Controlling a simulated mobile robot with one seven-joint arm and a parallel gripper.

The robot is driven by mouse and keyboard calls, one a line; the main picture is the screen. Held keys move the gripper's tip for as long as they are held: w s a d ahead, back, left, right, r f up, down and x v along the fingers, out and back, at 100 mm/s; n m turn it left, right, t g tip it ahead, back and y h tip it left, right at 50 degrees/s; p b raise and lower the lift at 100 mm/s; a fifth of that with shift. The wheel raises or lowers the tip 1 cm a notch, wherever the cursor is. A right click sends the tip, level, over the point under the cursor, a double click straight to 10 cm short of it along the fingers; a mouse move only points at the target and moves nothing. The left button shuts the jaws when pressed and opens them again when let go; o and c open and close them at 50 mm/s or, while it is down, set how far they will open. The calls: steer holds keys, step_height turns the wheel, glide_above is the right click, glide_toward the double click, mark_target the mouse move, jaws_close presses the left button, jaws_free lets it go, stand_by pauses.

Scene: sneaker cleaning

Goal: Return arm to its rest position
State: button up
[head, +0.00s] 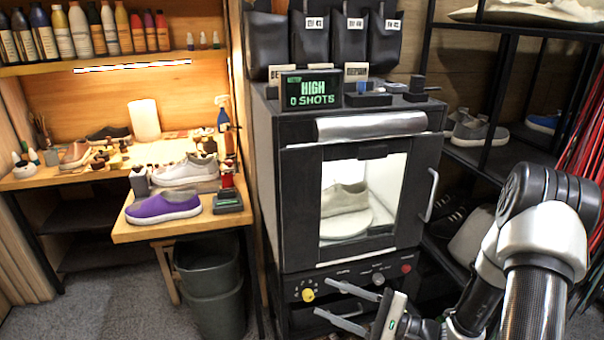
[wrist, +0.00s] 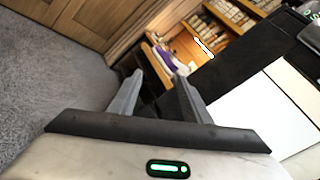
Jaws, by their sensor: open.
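My gripper (head: 325,298) is open and empty, low in front of the black cabinet (head: 264,190). Its two fingers point left in the head view, near the cabinet's knobs. I cannot tell whether they touch the cabinet. In the wrist view, the two grey fingers of my gripper (wrist: 159,76) are spread apart with nothing between them. A beige sneaker (head: 345,198) sits inside the lit cabinet behind its window. The cabinet door appears shut.
A wooden bench (head: 125,236) at the left holds a purple shoe (head: 163,207) and a white sneaker (head: 186,171). A dark bin (head: 213,285) stands below it. Black shelves (head: 490,165) with shoes stand at the right. Carpet (head: 100,300) is clear at lower left.

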steer(key=s+a+r+n+g+h, duration=0.2)
steer(key=s+r+n+g+h, duration=0.7)
steer(key=s+n, duration=0.35)
steer(key=s+d+r+n+t+h, duration=0.1)
steer(key=s+d+r+t+h, duration=0.1)
steer(key=d+r+t+h, duration=0.3)
steer(key=s+d+r+n+t+h, duration=0.1)
steer(key=s+d+r+n+h, duration=0.15)
steer(key=r, duration=0.55)
step_height(320, 180, up, 17)
steer(key=p, duration=1.7)
steer(key=shift+s+d+m, duration=0.15)
steer(key=shift+d+m, duration=0.15)
steer(key=shift+d, duration=0.1)
steer(key=shift+y, duration=0.25)
